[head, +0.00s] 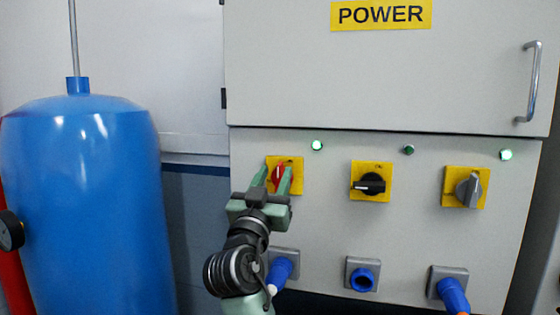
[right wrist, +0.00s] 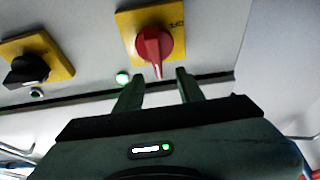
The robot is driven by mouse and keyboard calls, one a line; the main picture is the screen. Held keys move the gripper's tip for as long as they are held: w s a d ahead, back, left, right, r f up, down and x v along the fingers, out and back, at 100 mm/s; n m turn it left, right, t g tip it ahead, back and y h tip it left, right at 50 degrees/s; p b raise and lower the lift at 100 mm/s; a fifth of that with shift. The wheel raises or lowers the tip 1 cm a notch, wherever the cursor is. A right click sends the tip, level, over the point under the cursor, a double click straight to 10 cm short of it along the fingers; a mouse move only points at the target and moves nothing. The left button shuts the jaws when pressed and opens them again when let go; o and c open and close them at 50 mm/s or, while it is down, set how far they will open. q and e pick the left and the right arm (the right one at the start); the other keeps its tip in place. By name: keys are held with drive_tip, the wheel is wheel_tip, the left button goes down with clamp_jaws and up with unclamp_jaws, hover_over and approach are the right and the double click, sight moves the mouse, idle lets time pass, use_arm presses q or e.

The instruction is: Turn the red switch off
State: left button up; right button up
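The red switch (head: 279,174) is a rotary knob on a yellow plate on the grey power cabinet, at the left of a row of switches. The green lamp (head: 317,145) at its upper right is lit. In the right wrist view the red knob (right wrist: 153,45) has its handle pointing down toward the gap between my fingers. My right gripper (head: 271,180) is open, with a finger on each side of the knob in the head view. Whether the fingers touch it cannot be told. My left gripper is not in view.
A black switch (head: 369,184) and a grey switch (head: 468,189) sit to the right on yellow plates. Below are sockets, including an empty blue one (head: 362,279) and plugged ones. A blue tank (head: 85,200) stands at the left.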

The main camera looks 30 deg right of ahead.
sight(278, 169)
drive_tip(key=p+x, duration=0.1)
drive_tip(key=x, duration=0.2)
drive_tip(key=shift+w+d+r, duration=0.1)
drive_tip(key=shift+w+d, duration=0.1)
drive_tip(key=shift+d, duration=0.1)
drive_tip(key=shift+w+d, duration=0.15)
drive_tip(key=shift+d, duration=0.05)
clamp_jaws()
